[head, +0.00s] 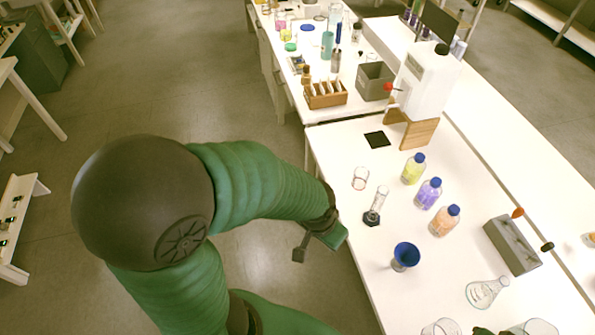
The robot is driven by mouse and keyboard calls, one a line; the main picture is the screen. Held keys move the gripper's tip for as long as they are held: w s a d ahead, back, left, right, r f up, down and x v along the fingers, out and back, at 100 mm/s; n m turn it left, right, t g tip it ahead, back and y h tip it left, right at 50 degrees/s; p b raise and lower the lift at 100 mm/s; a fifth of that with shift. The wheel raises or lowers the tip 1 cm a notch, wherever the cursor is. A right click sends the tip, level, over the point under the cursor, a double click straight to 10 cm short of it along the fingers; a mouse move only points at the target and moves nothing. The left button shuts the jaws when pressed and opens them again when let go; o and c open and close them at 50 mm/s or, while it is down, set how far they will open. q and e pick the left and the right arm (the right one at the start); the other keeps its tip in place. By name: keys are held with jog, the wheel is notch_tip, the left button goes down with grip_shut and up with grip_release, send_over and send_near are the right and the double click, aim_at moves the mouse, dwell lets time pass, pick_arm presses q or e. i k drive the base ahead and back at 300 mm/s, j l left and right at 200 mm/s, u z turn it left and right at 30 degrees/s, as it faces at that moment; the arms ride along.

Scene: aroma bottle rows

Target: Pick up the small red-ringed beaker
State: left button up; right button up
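The small red-ringed beaker (360,178) is a short clear glass with a reddish ring. It stands upright on the white table near its left edge, behind a glass cylinder. My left gripper (318,246) is at the table's left edge, in front of and to the left of the beaker, and apart from it. Its two fingers are spread, with nothing seen between them.
A glass cylinder on a dark base (376,207) stands close in front of the beaker. Yellow (413,170), purple (428,194) and orange (444,222) bottles stand to the right. A blue funnel (405,256) and a flask (486,293) are nearer. A black pad (377,139) lies behind.

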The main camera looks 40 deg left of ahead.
aim_at(362, 174)
jog(key=u, duration=0.75)
jog(key=i+j, duration=0.2)
jog(key=j, duration=0.2)
jog(key=i+j+z, duration=0.1)
jog(key=j, duration=0.25)
jog(key=i+j, duration=0.3)
jog(key=i+l, duration=0.2)
jog(key=i, duration=0.2)
